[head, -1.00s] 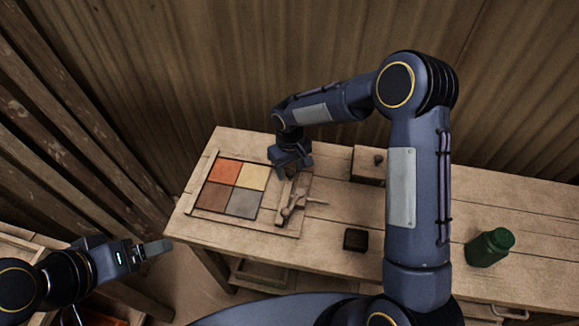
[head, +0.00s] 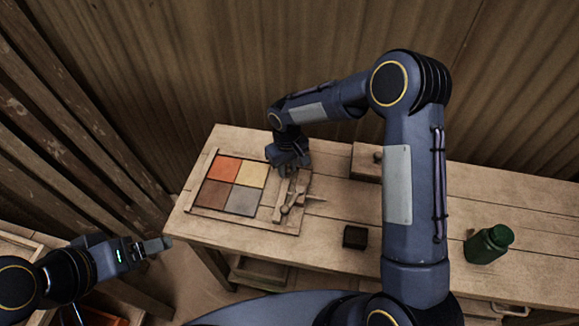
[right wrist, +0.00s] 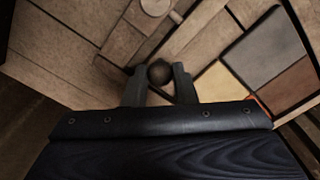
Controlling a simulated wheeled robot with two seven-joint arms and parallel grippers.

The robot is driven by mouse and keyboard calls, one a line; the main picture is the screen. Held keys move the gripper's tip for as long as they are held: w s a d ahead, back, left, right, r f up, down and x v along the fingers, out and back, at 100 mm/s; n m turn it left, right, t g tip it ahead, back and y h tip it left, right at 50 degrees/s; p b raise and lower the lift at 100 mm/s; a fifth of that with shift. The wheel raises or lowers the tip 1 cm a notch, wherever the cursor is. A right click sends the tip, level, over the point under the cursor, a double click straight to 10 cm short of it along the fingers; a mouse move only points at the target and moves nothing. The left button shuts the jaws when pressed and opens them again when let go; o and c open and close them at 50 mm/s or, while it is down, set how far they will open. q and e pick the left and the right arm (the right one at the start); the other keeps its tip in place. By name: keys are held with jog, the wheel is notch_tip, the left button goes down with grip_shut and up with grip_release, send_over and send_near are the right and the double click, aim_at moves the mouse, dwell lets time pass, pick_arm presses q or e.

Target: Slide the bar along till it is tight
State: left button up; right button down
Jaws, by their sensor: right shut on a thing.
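Orange, yellow, brown and grey tiles (head: 241,201) lie two by two in a wooden frame (head: 205,213) at the left of the bench. The wooden bar (head: 280,207) stands right of them, with a lever-like wooden piece (head: 291,197) beside it. My right gripper (head: 289,166) is at the far end of the bar. In the right wrist view its fingers (right wrist: 159,82) are shut on a dark round knob (right wrist: 159,72). The grey tile (right wrist: 265,45) and yellow tile (right wrist: 220,84) show to the right there. My left gripper (head: 157,246) hangs off the bench's left end; its jaw opening is unclear.
A wooden box with a knob (head: 367,163) stands behind and right of the frame. A small dark block (head: 355,237) lies in front. A green jar (head: 489,245) stands at the right. The bench (head: 330,215) is clear between frame and block.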

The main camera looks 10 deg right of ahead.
jog(key=a, duration=0.1)
jog(key=w+a+b, duration=0.1)
jog(key=a, duration=0.1)
jog(key=w+a, duration=0.1)
jog(key=shift+a+b, duration=0.3)
jog(key=c, duration=1.2)
grip_release()
jog(key=shift+o, duration=0.2)
notch_tip(320, 180, up, 8)
jog(key=b, duration=0.1)
jog(key=shift+s+d, duration=0.1)
